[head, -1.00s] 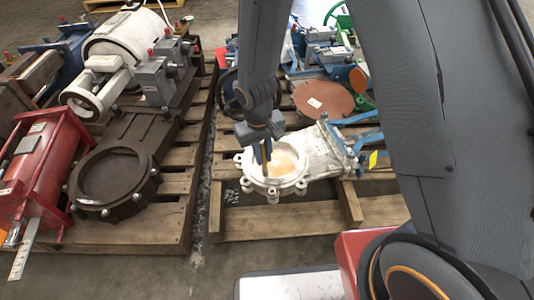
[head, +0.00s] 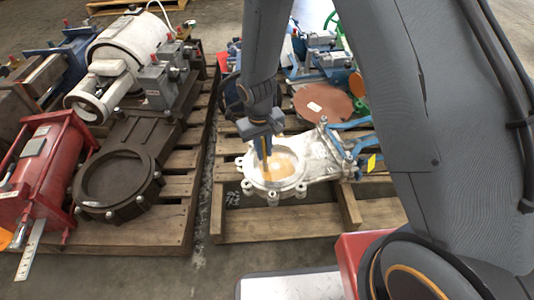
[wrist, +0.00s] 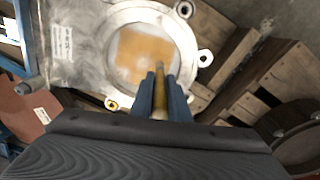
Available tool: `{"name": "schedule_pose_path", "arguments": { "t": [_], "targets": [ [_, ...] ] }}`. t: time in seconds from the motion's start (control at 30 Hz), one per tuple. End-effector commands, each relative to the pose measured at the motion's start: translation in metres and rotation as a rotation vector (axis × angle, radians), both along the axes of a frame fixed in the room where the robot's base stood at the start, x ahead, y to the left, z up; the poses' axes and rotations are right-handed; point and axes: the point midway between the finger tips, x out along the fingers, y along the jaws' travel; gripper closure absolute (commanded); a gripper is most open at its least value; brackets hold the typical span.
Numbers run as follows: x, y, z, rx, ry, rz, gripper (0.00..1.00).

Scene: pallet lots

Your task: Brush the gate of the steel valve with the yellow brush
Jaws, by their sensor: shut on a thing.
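The steel valve (head: 318,165) lies flat on the right pallet in the head view, its round flange with bolt lugs toward the front. Its gate (head: 287,165) shows inside the ring as a pale and orange-brown disc; in the wrist view the gate (wrist: 148,55) has a rusty patch in its middle. My gripper (head: 263,150) is over the left part of the ring, shut on the yellow brush (head: 266,166), which points down at the gate. The wrist view shows the brush (wrist: 160,90) between both fingers. Whether its tip touches the gate I cannot tell.
A dark valve (head: 118,182) and a red actuator (head: 42,170) lie on the left pallet. A rust-brown disc (head: 325,102) and blue-green equipment sit behind the steel valve. Bare pallet slats (head: 280,222) lie in front. A narrow floor gap separates the pallets.

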Motion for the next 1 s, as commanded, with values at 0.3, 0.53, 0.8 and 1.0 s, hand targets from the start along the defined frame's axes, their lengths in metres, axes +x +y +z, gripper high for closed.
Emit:
{"name": "schedule_pose_path", "arguments": {
  "t": [0.3, 0.53, 0.8, 1.0],
  "targets": [
    [0.012, 0.006, -0.001, 0.000, 0.001, 0.001, 1.00],
    [0.029, 0.014, -0.002, 0.000, 0.001, -0.001, 1.00],
    [0.038, 0.018, -0.003, 0.000, 0.001, 0.000, 1.00],
    [0.041, 0.009, 0.000, 0.000, 0.001, -0.003, 1.00]
  ]
}}
